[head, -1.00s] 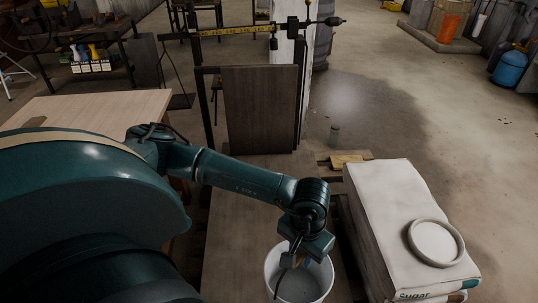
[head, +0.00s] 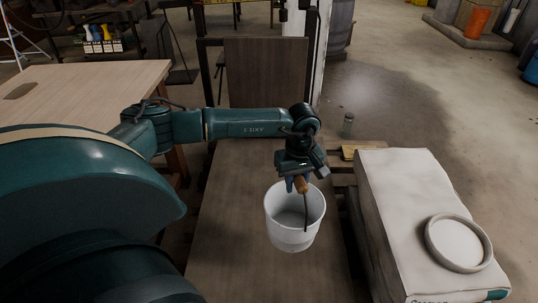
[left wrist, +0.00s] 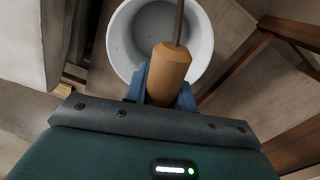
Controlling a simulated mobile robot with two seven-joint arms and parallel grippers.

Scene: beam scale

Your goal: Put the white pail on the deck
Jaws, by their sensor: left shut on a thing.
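The white pail (head: 290,238) is in the middle of the head view, upright and over the scale's brown wooden deck (head: 235,245). I cannot tell whether its bottom touches the deck. My left gripper (head: 299,185) is above the pail's far rim, shut on the wooden grip of its wire handle. In the left wrist view the grip (left wrist: 170,68) sits between the blue fingers (left wrist: 165,93), with the pail's open, empty inside (left wrist: 145,28) beyond it. My right gripper is not in view.
White sacks (head: 395,190) with a round white tray (head: 430,243) on top stand right of the deck. A wooden table (head: 90,95) is at the left. An upright board (head: 267,75) closes the deck's far end.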

